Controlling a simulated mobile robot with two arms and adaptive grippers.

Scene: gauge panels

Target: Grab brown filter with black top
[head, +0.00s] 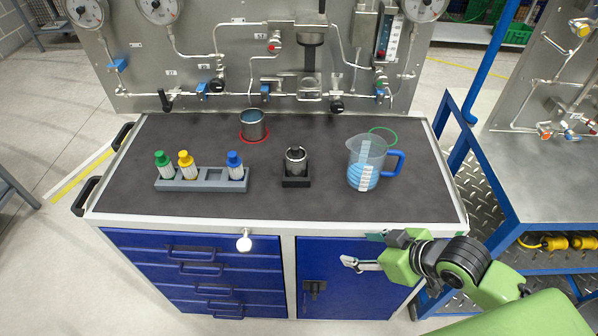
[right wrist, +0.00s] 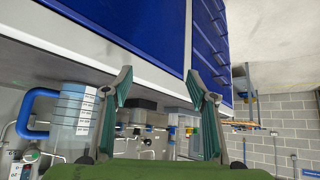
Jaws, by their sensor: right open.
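A small metallic cylinder with a black top (head: 296,159) stands upright in a black square holder (head: 296,182) at the middle of the cart top. It looks grey rather than brown; it is the nearest match to the filter. My right gripper (head: 362,250) is open and empty at the cart's front edge, in front of the blue door, to the right of and nearer than the cylinder. In the right wrist view its two fingers (right wrist: 158,76) are spread with nothing between their tips. There the cylinder cannot be made out clearly. My left gripper is not in view.
A measuring jug with blue handle (head: 365,165) stands right of the holder. A grey rack (head: 205,181) with three capped bottles stands left; a metal cup (head: 253,126) sits behind. A gauge panel (head: 225,50) rises at the back. The front strip of the top is clear.

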